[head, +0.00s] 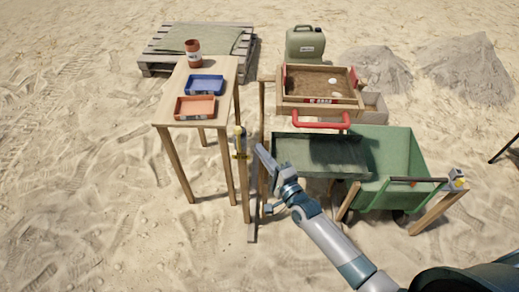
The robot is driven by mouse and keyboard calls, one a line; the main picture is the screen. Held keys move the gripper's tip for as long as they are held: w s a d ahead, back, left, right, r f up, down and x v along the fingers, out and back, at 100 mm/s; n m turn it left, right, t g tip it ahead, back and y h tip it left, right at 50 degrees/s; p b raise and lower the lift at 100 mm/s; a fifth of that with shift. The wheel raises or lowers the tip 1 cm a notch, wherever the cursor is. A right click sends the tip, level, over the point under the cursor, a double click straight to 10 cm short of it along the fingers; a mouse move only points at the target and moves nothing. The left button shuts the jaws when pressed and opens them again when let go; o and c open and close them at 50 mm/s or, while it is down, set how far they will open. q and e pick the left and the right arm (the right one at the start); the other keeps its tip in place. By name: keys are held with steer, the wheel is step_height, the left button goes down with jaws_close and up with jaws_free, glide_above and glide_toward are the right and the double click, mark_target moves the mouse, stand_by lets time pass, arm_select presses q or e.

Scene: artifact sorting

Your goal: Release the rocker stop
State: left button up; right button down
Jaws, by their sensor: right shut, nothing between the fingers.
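A wooden sieve box (283,103) with soil and pale bits in it sits on a wooden frame, with a red handle (321,121) along its front. A small yellow and grey fitting (240,143) is on an upright post left of the sieve; it may be the rocker stop, but I cannot tell for sure. My right gripper (262,152) is shut and empty, just right of this fitting and in front of the frame's left post. I see a small gap between them in the picture; depth is unclear. My left gripper is out of view.
A wooden table (174,103) at left holds a blue tray (205,84), an orange tray (195,107) and a brown jar (193,54). A green cart (407,152) stands at right. A pallet (160,68), a green jerrycan (305,43) and sand heaps (465,70) are behind.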

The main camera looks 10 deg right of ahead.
steer(key=b+v, duration=0.1)
steer(key=v, duration=0.6)
steer(key=shift+s+d+r+b, duration=0.15)
steer(key=shift+s+b, duration=0.1)
steer(key=shift+b, duration=0.1)
steer(key=s+d+f+n+g+h, duration=0.1)
steer(key=s+d+f+n+g, duration=0.3)
steer(key=f, duration=0.8)
steer(key=s+a+f+n+g+h, duration=0.15)
steer(key=s+f, duration=0.45)
steer(key=f, duration=0.6)
steer(key=s+d+f+n+g+h, duration=0.1)
steer(key=s+d+f+n+g, duration=0.3)
steer(key=f, duration=0.7)
steer(key=s+f+n+g, duration=0.2)
steer(key=s+f, duration=0.4)
steer(key=s, duration=0.6)
steer(key=s+d+f+n+g+h, duration=0.1)
steer(key=s+f+n+g, duration=0.1)
steer(key=s+f, duration=0.4)
steer(key=s+d+f+n+g+h, duration=0.1)
steer(key=s+f+n+g, duration=0.2)
steer(key=s, duration=1.4)
step_height(320, 180, down, 3)
steer(key=shift+s+f+n, duration=0.2)
steer(key=shift+s+n, duration=0.1)
steer(key=shift+n, duration=0.35)
